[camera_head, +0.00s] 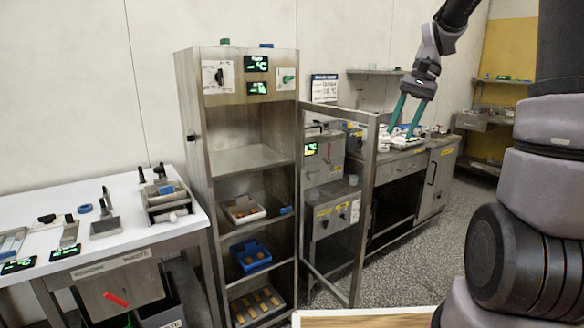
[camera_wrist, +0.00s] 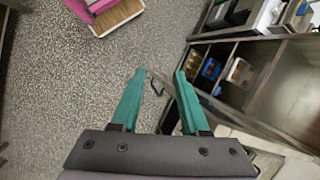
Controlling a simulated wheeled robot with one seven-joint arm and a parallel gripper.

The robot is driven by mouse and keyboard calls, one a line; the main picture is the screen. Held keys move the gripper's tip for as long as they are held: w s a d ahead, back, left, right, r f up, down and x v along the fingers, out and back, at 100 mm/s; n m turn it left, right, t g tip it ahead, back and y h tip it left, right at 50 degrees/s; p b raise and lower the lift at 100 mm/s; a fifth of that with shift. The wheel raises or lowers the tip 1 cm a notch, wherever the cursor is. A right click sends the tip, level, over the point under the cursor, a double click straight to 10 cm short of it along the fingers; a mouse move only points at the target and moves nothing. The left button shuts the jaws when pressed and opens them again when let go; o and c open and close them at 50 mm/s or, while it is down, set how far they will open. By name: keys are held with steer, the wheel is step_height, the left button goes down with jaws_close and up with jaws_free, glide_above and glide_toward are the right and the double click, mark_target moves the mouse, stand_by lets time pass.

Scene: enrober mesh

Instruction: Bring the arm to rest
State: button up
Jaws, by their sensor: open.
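My gripper (camera_head: 406,114) hangs at the upper right of the head view, with two teal fingers pointing down. In that view it overlaps the worktop behind it. In the wrist view my gripper (camera_wrist: 158,82) is open, its fingers apart. Between the fingertips I see speckled floor and a thin dark handle-like shape, and nothing is held. The arm comes down from the top right of the head view.
A steel cabinet (camera_head: 195,130) with shelves of trays stands at centre, its framed door (camera_head: 368,215) swung open. A white table (camera_head: 110,246) is at left. Steel counters (camera_head: 440,165) stand behind. In the wrist view, speckled floor (camera_wrist: 70,75) is clear at left.

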steer(key=s+a+r+n+t+h, duration=0.1)
steer(key=s+r+t, duration=0.2)
steer(key=s, duration=0.6)
steer(key=s+a+r+n+t+h, duration=0.1)
steer(key=s+r+t, duration=0.3)
steer(key=s, duration=0.4)
steer(key=shift+s+a+n+t, duration=0.4)
steer(key=shift+a+t, duration=0.1)
steer(key=shift+t, duration=0.2)
